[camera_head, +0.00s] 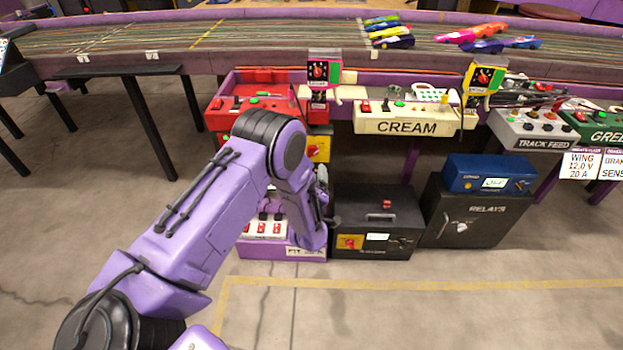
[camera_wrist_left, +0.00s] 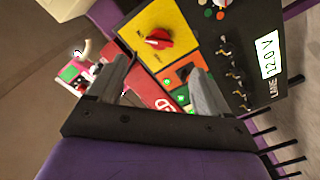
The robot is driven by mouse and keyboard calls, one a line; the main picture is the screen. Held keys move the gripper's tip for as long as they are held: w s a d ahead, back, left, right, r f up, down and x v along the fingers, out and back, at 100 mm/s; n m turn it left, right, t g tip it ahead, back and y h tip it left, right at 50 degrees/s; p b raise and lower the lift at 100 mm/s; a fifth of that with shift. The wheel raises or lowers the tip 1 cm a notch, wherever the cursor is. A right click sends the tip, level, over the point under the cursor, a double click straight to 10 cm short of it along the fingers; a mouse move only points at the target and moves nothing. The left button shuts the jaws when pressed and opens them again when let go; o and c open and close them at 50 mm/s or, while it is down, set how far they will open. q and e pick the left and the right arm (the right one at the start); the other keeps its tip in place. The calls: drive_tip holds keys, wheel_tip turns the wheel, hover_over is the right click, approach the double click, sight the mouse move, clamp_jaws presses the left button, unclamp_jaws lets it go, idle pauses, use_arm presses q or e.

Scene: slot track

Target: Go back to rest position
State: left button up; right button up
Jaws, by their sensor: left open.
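My left arm comes in from the lower left in the head view, bent at the elbow and hanging in front of the red control station. My left gripper (camera_wrist_left: 160,82) shows in the left wrist view with its two grey fingers apart and nothing between them. A yellow panel with a red rotary knob (camera_wrist_left: 158,39) lies just beyond the fingertips. In the head view the yellow panel (camera_head: 319,149) shows just right of my arm, and my gripper is mostly hidden behind my forearm. I cannot tell whether a finger touches the panel. My right gripper is out of view.
The red box (camera_head: 226,104), cream box (camera_head: 408,121) and track feed box (camera_head: 533,128) line the track's front edge. A black case (camera_head: 378,215), relay box (camera_head: 468,218) and blue unit (camera_head: 484,174) stand below. Slot cars (camera_head: 484,37) sit on the track. The floor (camera_head: 420,315) in front is clear.

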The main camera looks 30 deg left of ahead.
use_arm(q)
drive_tip(key=shift+s+d, duration=0.2)
drive_tip(key=shift+s, duration=0.2)
drive_tip(key=s+d+f+m+g+h, duration=0.4)
drive_tip(key=s+f+m+g, duration=0.1)
drive_tip(key=s+f, duration=0.75)
drive_tip(key=s+d+f+m+g+h, duration=0.15)
drive_tip(key=s+g, duration=0.25)
drive_tip(key=s, duration=0.8)
drive_tip(key=s+d+f+m+g+h, duration=0.1)
drive_tip(key=s+f+m+g, duration=0.15)
drive_tip(key=s, duration=1.05)
wheel_tip(320, 180, up, 15)
drive_tip(key=p, duration=1.5)
drive_tip(key=shift+a+n+g+y, duration=0.2)
drive_tip(key=shift+n+g+y, duration=0.15)
drive_tip(key=shift+n, duration=0.05)
drive_tip(key=shift+r, duration=0.1)
